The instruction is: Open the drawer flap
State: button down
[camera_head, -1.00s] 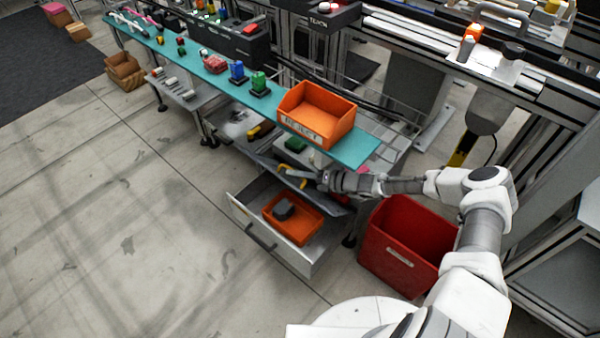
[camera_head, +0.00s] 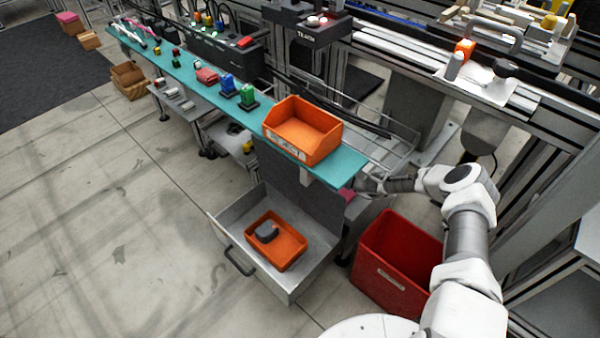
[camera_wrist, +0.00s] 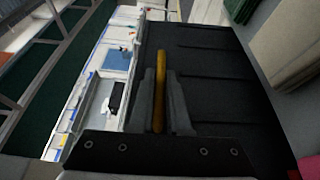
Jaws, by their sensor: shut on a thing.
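The drawer flap (camera_head: 297,182) is a grey panel below the teal shelf. In the head view it stands steeply between the shelf and the open drawer (camera_head: 232,236). In the wrist view, a dark ribbed panel (camera_wrist: 222,80) fills the middle right, and a yellow bar (camera_wrist: 160,85), seemingly its handle, lies between the fingers of my gripper (camera_wrist: 161,105). My gripper is shut on this bar. In the head view the fingers and the bar are hidden behind the flap and shelf; only my arm shows at the right.
An orange tray (camera_head: 290,261) with a dark object lies in the drawer. A red bin (camera_head: 390,283) stands right of the drawer, below my arm. An orange bin (camera_head: 314,155) sits on the teal shelf (camera_head: 345,172).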

jog(key=w+d, duration=0.2)
jog(key=shift+w+d+f+m, duration=0.1)
jog(key=shift+w+m, duration=0.2)
jog(key=shift+m, duration=0.1)
jog(key=c, duration=0.9)
grip_release()
jog(key=shift+s, duration=0.1)
jog(key=p+v, duration=0.2)
jog(key=v, duration=1.5)
jog(key=shift+s+p, duration=0.15)
jog(key=shift+p, duration=0.2)
jog(key=shift+s, duration=0.1)
